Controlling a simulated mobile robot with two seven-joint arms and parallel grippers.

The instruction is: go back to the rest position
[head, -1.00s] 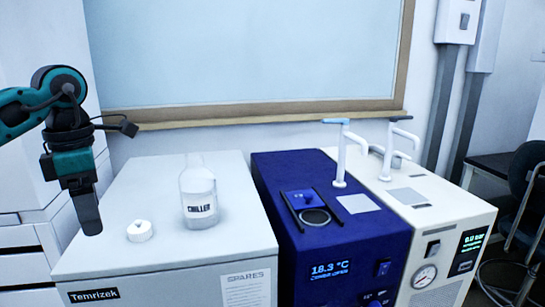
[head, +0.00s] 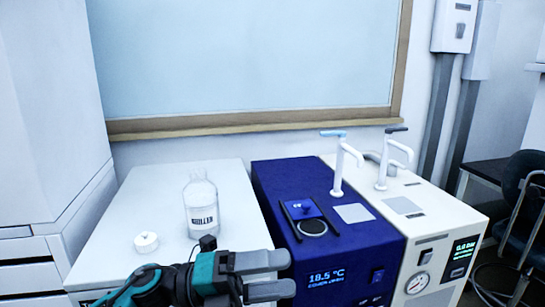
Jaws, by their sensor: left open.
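My left gripper (head: 284,275) is low in the head view, in front of the light grey cabinet and the blue unit. Its two grey fingers point right and stand apart, with nothing between them. Its teal and black arm comes in from the bottom left. My right gripper is not in view.
A clear bottle (head: 201,208) with a chiller label and a white cap (head: 145,242) stand on the light grey cabinet (head: 120,215). To the right are the blue unit (head: 275,185) and a cream unit (head: 440,220) with a gauge, each with a white tap. A chair (head: 522,200) stands far right.

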